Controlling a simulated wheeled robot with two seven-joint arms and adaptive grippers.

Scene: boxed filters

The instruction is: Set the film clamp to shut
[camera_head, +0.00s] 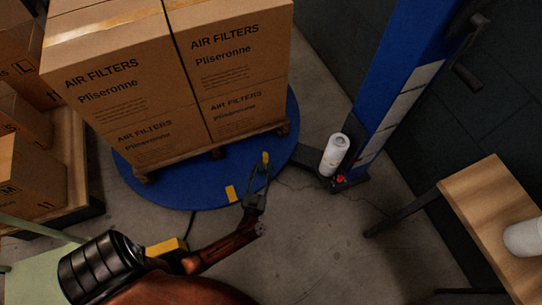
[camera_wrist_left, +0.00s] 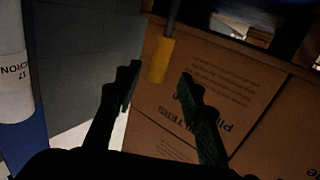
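A yellow-tipped lever (camera_wrist_left: 160,60) on a thin grey rod hangs in from the top of the left wrist view; I take it for the film clamp's handle. A small yellow piece (camera_head: 265,157) at the fingertips in the head view looks like the same handle. My left gripper (camera_head: 260,172) is open in front of the boxes. In the left wrist view its two dark fingers (camera_wrist_left: 158,82) stand apart, with the yellow tip between them near the fingertips. I cannot tell whether they touch it. The clamp's jaw is not clearly visible. My right gripper is out of view.
Stacked air filter boxes (camera_head: 185,80) stand on a pallet on a blue turntable (camera_head: 165,195). A blue mast (camera_head: 400,75) with a white film roll (camera_head: 335,155) stands to the right. A wooden table (camera_head: 490,215) is at far right, more boxes at left.

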